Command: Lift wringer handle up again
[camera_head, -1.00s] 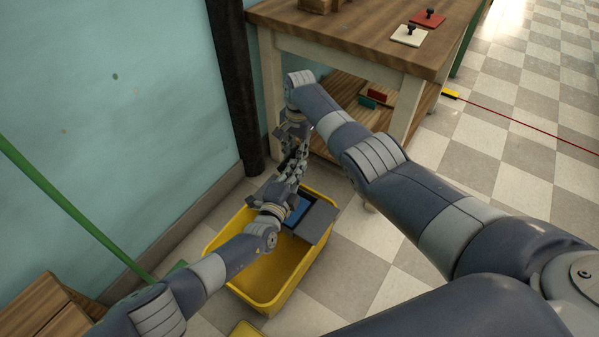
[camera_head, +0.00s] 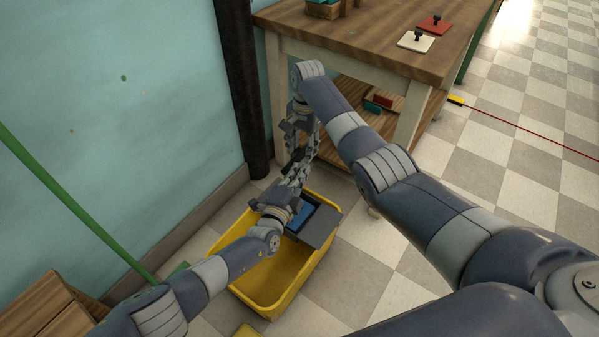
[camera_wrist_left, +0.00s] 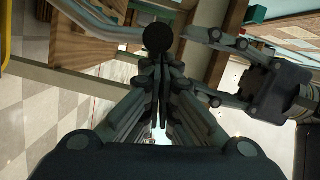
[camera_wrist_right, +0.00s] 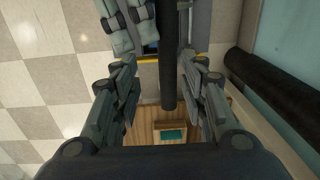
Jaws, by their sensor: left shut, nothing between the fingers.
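The yellow mop bucket (camera_head: 262,285) stands on the floor. Its wringer (camera_head: 318,226) has a grey plate and a blue part at the bucket's far end. A dark rod with a rounded end, apparently the wringer handle (camera_wrist_right: 168,80), shows in the right wrist view; a round black end (camera_wrist_left: 157,38) shows in the left wrist view. My right gripper (camera_wrist_right: 165,75) is open, its fingers on either side of the rod in that picture; contact is unclear. My left gripper (camera_wrist_left: 160,70) is shut and empty, its tips just below the round end in its view. The arms largely hide the handle in the head view.
A wooden table (camera_head: 360,35) with a lower shelf stands beyond my grippers. A dark pipe (camera_head: 240,90) runs down the wall beside it. A green pole (camera_head: 70,205) leans at the left, near a wooden box (camera_head: 50,305). Checkered floor is open at the right.

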